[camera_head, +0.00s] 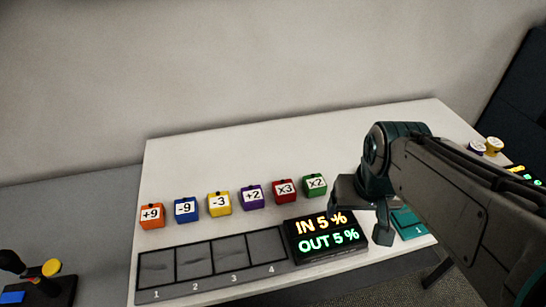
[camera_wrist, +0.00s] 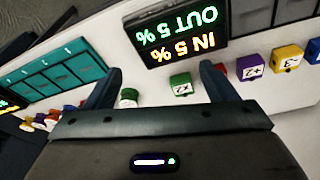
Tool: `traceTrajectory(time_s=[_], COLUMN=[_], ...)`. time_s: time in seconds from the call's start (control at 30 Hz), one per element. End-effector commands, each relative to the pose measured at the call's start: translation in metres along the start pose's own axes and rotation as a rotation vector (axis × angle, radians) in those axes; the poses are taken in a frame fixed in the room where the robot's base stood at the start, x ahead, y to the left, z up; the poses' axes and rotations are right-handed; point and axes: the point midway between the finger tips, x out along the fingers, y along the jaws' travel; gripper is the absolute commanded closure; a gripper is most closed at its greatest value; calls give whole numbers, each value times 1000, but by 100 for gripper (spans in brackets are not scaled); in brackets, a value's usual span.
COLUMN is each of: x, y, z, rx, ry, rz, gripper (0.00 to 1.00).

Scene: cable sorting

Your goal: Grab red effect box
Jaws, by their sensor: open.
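The red effect box (camera_head: 284,190), labelled x3, stands on the white table in a row of coloured boxes, between the purple and green ones. In the wrist view the red box (camera_wrist: 220,67) shows only partly, beside the right finger's tip, which hides some of it. My gripper (camera_head: 362,212) is open and empty, to the right of the red box and the green box in the head view. In the wrist view my gripper (camera_wrist: 161,80) has its fingers apart, with the green box (camera_wrist: 181,86) seen between them.
The purple +2 box (camera_head: 252,197) is left of the red box, and the green x2 box (camera_head: 314,185) right of it. A black display (camera_head: 327,254) reads IN 5 %, OUT 5 %. A slotted grey board (camera_head: 212,274) lies in front. The table behind the boxes is clear.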

Motion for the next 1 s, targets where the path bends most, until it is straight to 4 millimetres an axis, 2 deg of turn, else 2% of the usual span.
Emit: traceTrajectory(time_s=[0.17, 0.27, 0.4, 0.53, 0.77, 0.87, 1.0], x=[0, 5, 19, 36, 57, 64, 83], y=[-19, -38, -70, -99, -131, -136, -137], z=[-44, -75, -115, -143, -169, -172, -167], rx=[-56, -105, -172, -222, -267, -274, -276], ry=[-57, -95, -148, -189, -232, -240, -245], rz=[13, 14, 5, -11, -35, -39, -40], gripper=[22, 22, 22, 22, 22, 22, 22])
